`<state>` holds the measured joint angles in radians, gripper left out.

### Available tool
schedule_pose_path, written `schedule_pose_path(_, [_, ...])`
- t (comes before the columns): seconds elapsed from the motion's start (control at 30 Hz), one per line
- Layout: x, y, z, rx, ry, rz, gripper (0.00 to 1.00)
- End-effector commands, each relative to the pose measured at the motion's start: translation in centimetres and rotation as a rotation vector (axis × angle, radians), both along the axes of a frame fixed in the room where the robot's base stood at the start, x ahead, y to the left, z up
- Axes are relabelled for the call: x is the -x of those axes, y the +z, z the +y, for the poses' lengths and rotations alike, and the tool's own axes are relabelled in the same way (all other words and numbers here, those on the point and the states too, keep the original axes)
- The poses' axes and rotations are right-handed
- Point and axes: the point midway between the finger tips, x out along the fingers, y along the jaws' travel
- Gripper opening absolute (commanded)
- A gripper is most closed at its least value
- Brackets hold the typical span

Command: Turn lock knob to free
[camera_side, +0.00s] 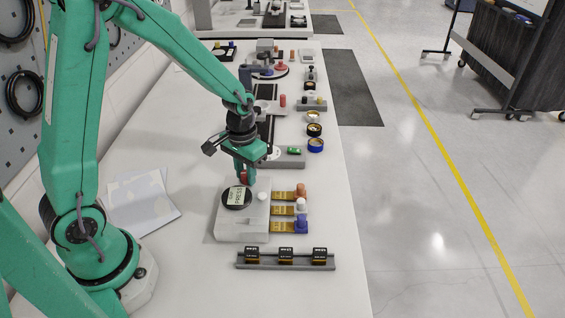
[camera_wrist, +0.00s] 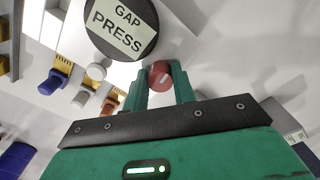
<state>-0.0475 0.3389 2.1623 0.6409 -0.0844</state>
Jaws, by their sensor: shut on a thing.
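The mirror fixture (camera_side: 230,225) is a pale block on the white bench, with a round black disc (camera_side: 236,197) on top. In the wrist view the disc (camera_wrist: 122,22) carries a label reading "GAP PRESS". A red knob (camera_wrist: 159,74), apparently the lock knob, stands at the disc's edge with a pale line on its top. My gripper (camera_side: 246,178) points down at the back of the fixture. In the wrist view its two green fingers are shut on the red knob, one on each side. The fingers hide the knob's sides.
Orange (camera_side: 301,190), white (camera_side: 301,205) and blue (camera_side: 300,223) knobs with gold scales stick out on the fixture's right. A grey rail (camera_side: 270,264) with three black blocks lies in front. Papers (camera_side: 142,205) lie left. Other fixtures (camera_side: 285,158) stand behind.

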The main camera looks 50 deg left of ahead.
Motion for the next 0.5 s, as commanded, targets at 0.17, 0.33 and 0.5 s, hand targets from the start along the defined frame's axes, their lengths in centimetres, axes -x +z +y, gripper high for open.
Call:
schedule_pose_path(0.17, [-0.04, 0.08, -0.02, 0.000, 0.128, -0.001, 0.03])
schedule_pose_path(0.33, [-0.05, 0.09, -0.04, 0.000, 0.281, -0.001, 0.03])
schedule_pose_path(0.5, [-0.07, 0.09, -0.07, 0.000, 0.443, -0.001, 0.03])
